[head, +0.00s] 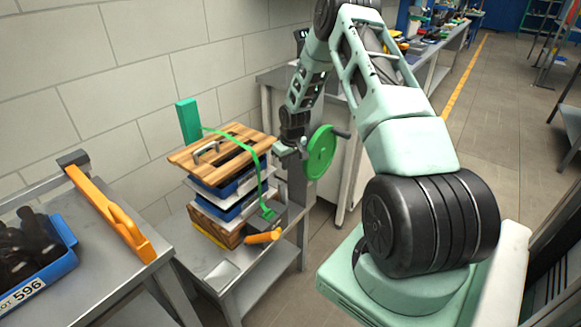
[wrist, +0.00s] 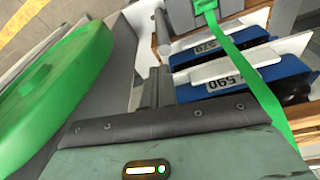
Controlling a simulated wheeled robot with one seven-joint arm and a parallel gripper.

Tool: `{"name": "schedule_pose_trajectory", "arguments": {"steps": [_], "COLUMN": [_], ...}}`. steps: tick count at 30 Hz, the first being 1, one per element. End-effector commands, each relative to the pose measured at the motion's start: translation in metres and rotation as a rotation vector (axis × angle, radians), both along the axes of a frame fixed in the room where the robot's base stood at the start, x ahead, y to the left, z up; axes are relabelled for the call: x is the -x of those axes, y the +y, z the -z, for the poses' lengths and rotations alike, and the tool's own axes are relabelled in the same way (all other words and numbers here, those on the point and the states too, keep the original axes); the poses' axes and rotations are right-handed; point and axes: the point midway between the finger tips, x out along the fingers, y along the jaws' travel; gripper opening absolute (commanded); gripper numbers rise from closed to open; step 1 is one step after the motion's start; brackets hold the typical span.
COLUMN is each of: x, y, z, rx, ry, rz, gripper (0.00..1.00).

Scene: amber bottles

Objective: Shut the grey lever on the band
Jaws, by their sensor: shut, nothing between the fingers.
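A green band (head: 258,172) runs over the wooden lid (head: 235,143) and down the front of the crate stack. It also shows in the wrist view (wrist: 243,68). At its lower end sits a dark grey block (head: 286,217) with a green buckle (head: 268,213); the buckle is at the top edge of the wrist view (wrist: 205,5). I cannot clearly make out the lever or its angle. My gripper (head: 279,150) is shut and empty, just right of the stack, beside the green wheel (head: 319,152). Its fingers also show in the wrist view (wrist: 153,88), apart from the band.
Blue crates (head: 240,207) are stacked under the lid on a grey bench. An orange handle (head: 263,237) sticks out in front of the block. At left, an orange-handled tool (head: 110,212) and a blue bin (head: 40,255) lie on another table. A tiled wall stands behind.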

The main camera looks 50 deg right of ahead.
Motion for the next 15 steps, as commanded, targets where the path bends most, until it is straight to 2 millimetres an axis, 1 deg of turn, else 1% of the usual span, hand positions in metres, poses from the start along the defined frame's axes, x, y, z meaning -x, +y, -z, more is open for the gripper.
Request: {"name": "schedule_pose_trajectory", "arguments": {"steps": [1,2,11,13,15], "x": [-0.001,-0.001,-0.001,-0.003,-0.006], "y": [0.001,0.002,0.002,0.005,0.015], "z": [-0.006,-0.007,-0.006,-0.008,-0.014], "rx": [0.000,0.000,-0.001,-0.001,-0.004], "ry": [0.000,0.001,0.000,0.000,0.000], "rz": [-0.001,-0.001,-0.001,-0.004,-0.016], "gripper": [0.00,0.00,0.00,0.00,0.00]}}
